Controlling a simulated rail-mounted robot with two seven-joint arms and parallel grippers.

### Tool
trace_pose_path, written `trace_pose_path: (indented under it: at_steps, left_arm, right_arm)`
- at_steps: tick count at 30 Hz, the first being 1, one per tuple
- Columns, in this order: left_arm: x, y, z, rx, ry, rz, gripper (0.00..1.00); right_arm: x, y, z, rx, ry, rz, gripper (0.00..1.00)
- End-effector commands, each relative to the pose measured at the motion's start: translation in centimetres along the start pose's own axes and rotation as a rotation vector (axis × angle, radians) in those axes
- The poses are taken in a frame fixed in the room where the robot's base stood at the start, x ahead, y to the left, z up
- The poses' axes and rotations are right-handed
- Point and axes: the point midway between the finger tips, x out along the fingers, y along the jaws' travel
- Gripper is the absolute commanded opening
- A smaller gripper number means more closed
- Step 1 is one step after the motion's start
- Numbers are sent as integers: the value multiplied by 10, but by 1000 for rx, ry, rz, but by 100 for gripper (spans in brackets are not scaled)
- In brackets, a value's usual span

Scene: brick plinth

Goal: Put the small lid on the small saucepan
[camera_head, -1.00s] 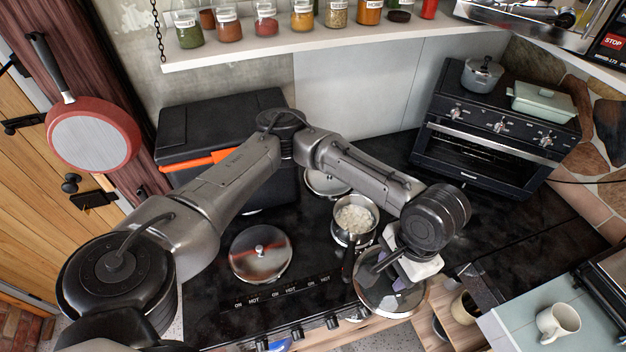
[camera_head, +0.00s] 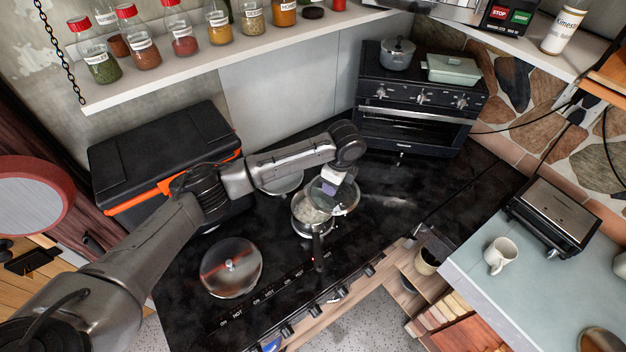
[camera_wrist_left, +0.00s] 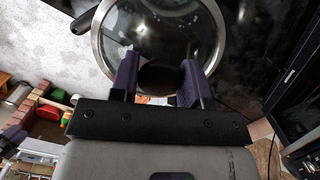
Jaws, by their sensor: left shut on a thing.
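My left gripper (camera_head: 333,187) is shut on the knob of the small glass lid (camera_head: 346,203), which has a metal rim. The lid also fills the top of the left wrist view (camera_wrist_left: 105,48), with my left gripper's purple fingers (camera_wrist_left: 160,80) on either side of its dark knob. The small saucepan (camera_head: 300,222) stands on the black stove, with pale contents and its dark handle pointing to the front. In the head view the lid overlaps the saucepan's upper right side; the gap between them cannot be told.
A larger lid (camera_head: 231,270) lies on the stove at the front left. Another round metal piece (camera_head: 282,186) is behind the saucepan, partly hidden by my arm. A black and orange case (camera_head: 160,150) stands at the back left, an oven (camera_head: 415,128) at the back right.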

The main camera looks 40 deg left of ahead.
Motion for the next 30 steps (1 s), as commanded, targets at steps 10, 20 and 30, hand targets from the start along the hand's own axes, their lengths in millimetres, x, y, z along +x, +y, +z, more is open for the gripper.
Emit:
trace_pose_path:
  at_steps: [10,20,30]
  left_arm:
    - [59,-16,48,417,2,-49,13]
    - [82,-16,63,563,0,-71,13]
    - [98,-16,62,567,0,-72,13]
  right_arm:
    - [-16,1,-5,-2,0,2,37]
    - [-17,0,-6,1,1,-1,37]
    - [-1,-2,-1,7,2,-5,37]
